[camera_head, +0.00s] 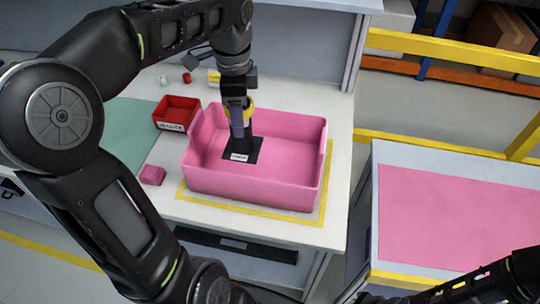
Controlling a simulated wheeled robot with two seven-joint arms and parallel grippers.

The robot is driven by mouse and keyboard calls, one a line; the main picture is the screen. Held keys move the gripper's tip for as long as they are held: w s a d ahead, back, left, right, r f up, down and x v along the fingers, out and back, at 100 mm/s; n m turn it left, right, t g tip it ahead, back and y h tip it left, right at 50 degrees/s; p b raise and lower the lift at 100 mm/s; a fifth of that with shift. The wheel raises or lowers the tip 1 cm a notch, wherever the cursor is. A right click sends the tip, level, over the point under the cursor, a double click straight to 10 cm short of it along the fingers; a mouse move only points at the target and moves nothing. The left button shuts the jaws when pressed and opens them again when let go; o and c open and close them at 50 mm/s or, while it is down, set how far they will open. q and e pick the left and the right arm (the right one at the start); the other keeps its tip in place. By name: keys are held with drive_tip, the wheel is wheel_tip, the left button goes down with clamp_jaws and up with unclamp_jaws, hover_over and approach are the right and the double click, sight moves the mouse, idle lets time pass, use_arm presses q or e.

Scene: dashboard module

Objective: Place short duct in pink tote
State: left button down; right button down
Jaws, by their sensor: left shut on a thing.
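The pink tote (255,187) stands open inside a yellow outline on the white workbench. My left gripper (240,136) points down into the tote and is shut on a black piece with a white label, which I take to be the short duct (256,146). The duct is inside the tote's walls, low over its floor; I cannot tell whether it touches the floor. The gripper hides the duct's upper part. A yellow part shows beside the gripper. My right arm shows at the bottom right, but its gripper is not in view.
A red labelled bin (177,112) stands left of the tote, and a small pink block (152,175) lies at its front left. A green mat (128,130) lies farther left. A side table with a pink top (455,215) is at the right.

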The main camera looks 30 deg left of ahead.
sight(243, 145)
use_arm(q)
drive_tip(key=shift+w+f, duration=0.3)
drive_tip(key=shift+f, duration=0.1)
drive_tip(key=shift+f+p, duration=0.3)
drive_tip(key=shift+f, duration=2.85)
drive_tip(key=shift+f, duration=1.85)
